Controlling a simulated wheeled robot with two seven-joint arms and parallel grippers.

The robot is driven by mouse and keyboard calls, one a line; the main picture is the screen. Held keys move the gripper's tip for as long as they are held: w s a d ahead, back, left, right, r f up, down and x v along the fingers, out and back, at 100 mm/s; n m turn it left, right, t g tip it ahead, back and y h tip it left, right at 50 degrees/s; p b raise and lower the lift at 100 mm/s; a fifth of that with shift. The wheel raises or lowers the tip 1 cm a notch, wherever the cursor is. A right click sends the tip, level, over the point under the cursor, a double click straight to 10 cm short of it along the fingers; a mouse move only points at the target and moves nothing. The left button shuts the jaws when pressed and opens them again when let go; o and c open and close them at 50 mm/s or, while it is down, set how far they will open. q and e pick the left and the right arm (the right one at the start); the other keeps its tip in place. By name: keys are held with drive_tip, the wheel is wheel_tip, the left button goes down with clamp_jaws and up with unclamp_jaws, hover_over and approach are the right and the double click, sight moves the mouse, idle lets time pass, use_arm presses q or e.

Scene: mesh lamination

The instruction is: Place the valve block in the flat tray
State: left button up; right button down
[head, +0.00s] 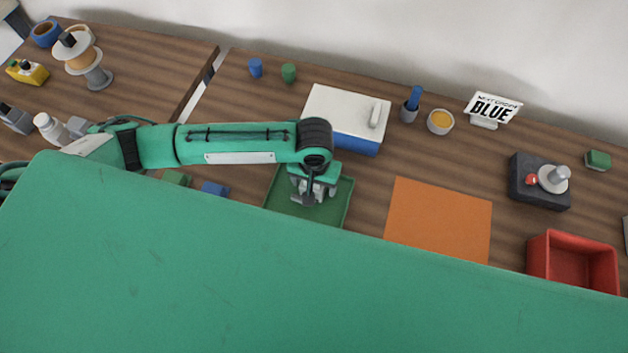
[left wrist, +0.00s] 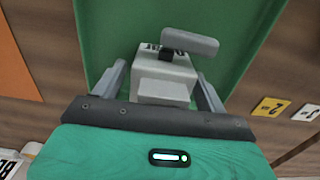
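The valve block (left wrist: 163,80) is a grey block with a grey lever on a black stem. In the left wrist view it sits over the floor of the green flat tray (left wrist: 105,25), between my left gripper's fingers. My left gripper (left wrist: 163,85) is open, with a finger on each side of the block and small gaps showing. In the head view the left gripper (head: 316,188) points down into the flat tray (head: 344,205) and mostly hides the block. My right gripper is out of view.
An orange mat (head: 440,220) lies right of the tray, and a red bin (head: 572,262) stands farther right. A white and blue box (head: 340,115) stands behind the tray. A dark fixture (head: 530,185) and a BLUE sign (head: 492,107) are at the right.

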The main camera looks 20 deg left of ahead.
use_arm(q)
drive_tip(key=shift+r, duration=0.1)
wheel_tip(320, 180, up, 11)
drive_tip(key=shift+r+b, duration=0.2)
drive_tip(key=shift+b, duration=0.8)
drive_tip(key=shift+r, duration=0.35)
drive_tip(key=shift+f, duration=0.1)
